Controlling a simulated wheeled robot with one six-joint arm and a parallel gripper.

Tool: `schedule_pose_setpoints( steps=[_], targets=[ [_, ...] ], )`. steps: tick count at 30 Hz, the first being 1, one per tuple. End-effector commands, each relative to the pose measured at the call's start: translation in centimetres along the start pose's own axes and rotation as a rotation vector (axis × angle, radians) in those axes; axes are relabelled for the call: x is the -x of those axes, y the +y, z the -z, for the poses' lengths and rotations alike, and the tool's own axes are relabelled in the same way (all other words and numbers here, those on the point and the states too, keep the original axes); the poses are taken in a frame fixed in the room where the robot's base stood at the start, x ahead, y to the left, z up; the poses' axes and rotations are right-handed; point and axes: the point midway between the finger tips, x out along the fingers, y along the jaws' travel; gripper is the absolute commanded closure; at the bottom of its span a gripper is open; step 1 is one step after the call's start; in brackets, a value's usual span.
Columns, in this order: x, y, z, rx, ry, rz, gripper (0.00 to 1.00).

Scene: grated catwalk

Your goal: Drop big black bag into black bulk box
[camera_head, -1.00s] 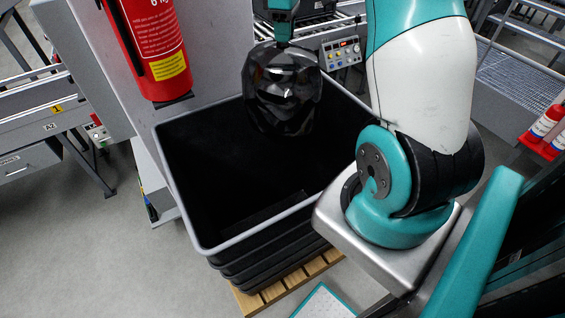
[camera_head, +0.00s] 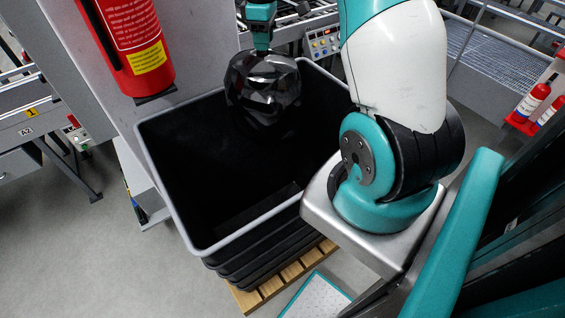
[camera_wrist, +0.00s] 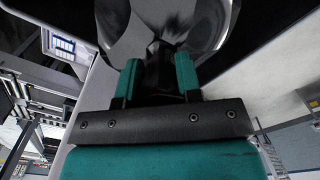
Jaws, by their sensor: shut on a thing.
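The big black bag (camera_head: 264,88) is glossy and hangs from my gripper (camera_head: 262,44) in the head view. My gripper is shut on the top of the bag. In the wrist view the bag (camera_wrist: 165,20) fills the top middle, its gathered neck between the two teal fingers of my gripper (camera_wrist: 158,80). The black bulk box (camera_head: 178,222) is a deep open bin with a grey rim. In the head view the bag appears over the far part of its opening. The bag's exact height relative to the rim is hard to tell.
The box stands on a wooden pallet (camera_head: 282,278). A red fire extinguisher (camera_head: 128,45) hangs on a grey panel left of the box. A conveyor with a button panel (camera_head: 323,42) is behind it. More red-and-white bottles (camera_head: 533,100) stand at the right.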

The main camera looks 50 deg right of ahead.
Motion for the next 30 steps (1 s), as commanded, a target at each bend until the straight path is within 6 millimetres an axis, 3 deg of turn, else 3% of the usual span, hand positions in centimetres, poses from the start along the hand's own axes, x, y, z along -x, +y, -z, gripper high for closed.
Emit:
schedule_pose_setpoints(
  steps=[8, 21, 30],
  targets=[
    [-1.6, 0.1, -0.1, -0.002, 0.002, -0.003, 1.00],
    [-6.0, 0.1, -0.1, -0.002, 0.002, -0.003, 1.00],
    [-6.2, 0.1, -0.1, -0.002, 0.002, -0.004, 1.00]
  ],
)
